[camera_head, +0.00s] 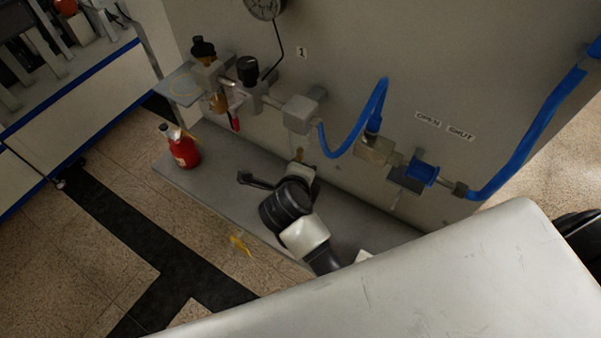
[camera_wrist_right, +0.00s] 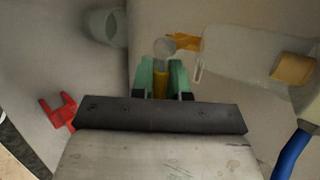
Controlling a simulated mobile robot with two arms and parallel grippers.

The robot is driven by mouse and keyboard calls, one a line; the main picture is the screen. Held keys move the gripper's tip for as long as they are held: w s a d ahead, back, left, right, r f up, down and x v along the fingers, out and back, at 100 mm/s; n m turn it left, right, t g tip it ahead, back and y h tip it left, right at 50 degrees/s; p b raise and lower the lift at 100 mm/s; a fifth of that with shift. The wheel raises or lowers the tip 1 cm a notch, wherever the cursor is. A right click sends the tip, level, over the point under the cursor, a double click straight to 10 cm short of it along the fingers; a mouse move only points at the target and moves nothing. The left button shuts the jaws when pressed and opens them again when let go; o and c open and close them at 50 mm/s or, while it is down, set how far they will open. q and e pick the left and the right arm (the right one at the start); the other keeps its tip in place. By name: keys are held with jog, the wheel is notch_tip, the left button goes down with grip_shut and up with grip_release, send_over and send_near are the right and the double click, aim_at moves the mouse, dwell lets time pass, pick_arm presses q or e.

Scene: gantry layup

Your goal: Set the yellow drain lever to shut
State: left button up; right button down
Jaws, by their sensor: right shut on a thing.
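The yellow drain lever (camera_wrist_right: 161,84) shows between the green fingertips of my right gripper (camera_wrist_right: 161,74) in the right wrist view. The fingers are shut on it. An orange-yellow piece (camera_wrist_right: 184,41) lies just beyond the fingertips. In the head view, a small yellow bit (camera_head: 301,154) shows below the grey filter block (camera_head: 300,107), just above my right wrist. My arm hides most of the grip there, so the lever's angle is unclear. My left gripper is not in view.
A blue hose (camera_head: 376,104) loops from the block to a brass fitting (camera_head: 374,150). OPEN (camera_head: 428,117) and SHUT (camera_head: 461,133) labels are on the panel to the right. A red bottle (camera_head: 184,149) stands on the grey ledge (camera_head: 222,178) at left. A red forked piece (camera_wrist_right: 58,110) is left of the gripper.

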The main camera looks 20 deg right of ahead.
jog(key=shift+r, duration=0.1)
jog(key=c, duration=1.1)
grip_release()
jog(key=shift+c, duration=0.2)
